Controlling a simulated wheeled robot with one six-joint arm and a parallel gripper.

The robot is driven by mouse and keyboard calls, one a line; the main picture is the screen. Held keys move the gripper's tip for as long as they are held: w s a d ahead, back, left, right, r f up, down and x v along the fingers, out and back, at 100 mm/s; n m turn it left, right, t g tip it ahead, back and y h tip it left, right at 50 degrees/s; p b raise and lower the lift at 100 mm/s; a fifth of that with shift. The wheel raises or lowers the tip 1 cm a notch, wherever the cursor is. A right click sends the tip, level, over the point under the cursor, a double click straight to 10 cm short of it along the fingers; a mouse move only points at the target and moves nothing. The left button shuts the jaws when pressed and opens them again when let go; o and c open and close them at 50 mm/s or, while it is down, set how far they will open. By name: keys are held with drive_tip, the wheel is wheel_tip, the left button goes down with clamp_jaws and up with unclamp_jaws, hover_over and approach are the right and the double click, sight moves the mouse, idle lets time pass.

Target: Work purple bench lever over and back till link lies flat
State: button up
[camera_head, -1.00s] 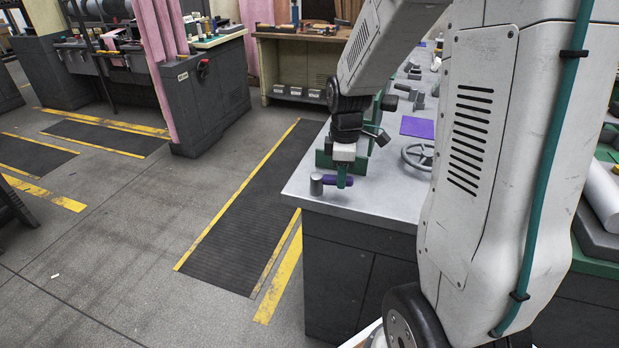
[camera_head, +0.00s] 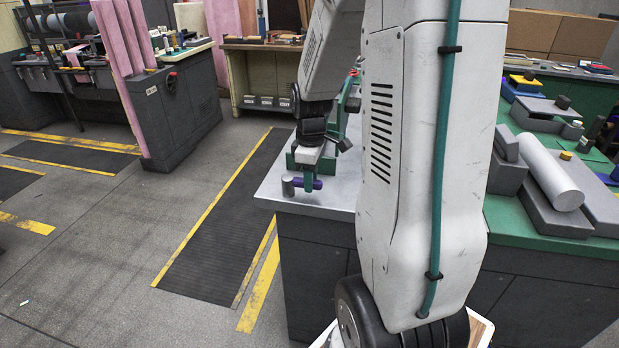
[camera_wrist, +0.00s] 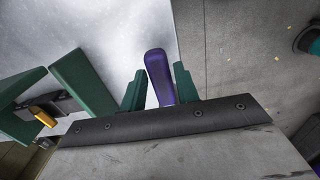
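In the head view my gripper (camera_head: 308,180) is low over the bench corner, at the lever. I cannot make out the link in either view; part of the bench is behind my arm.
Green upright plates (camera_wrist: 84,82) with a yellow-orange piece (camera_wrist: 42,116) stand left of my fingers. A green bench with a pale roll (camera_head: 550,172) on grey blocks is at the right. Dark floor mats (camera_head: 215,240) and open floor lie left of the bench.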

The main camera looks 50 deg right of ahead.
drive_tip(key=shift+o, duration=0.9)
wheel_tip(320, 180, up, 8)
drive_tip(key=shift+f, duration=0.1)
drive_tip(key=shift+s+a+m, duration=0.1)
drive_tip(key=shift+m, duration=0.3)
drive_tip(key=s+a+r+m, duration=0.2)
drive_tip(key=s+a+r, duration=0.1)
drive_tip(key=s+a, duration=0.5)
drive_tip(key=s+a+r+m+t, duration=0.1)
drive_tip(key=s+a+r+m, duration=0.2)
drive_tip(key=s+a, duration=0.6)
drive_tip(key=a+r, duration=0.1)
drive_tip(key=a, duration=0.3)
drive_tip(key=shift+a+r, duration=0.15)
drive_tip(key=shift+r, duration=0.05)
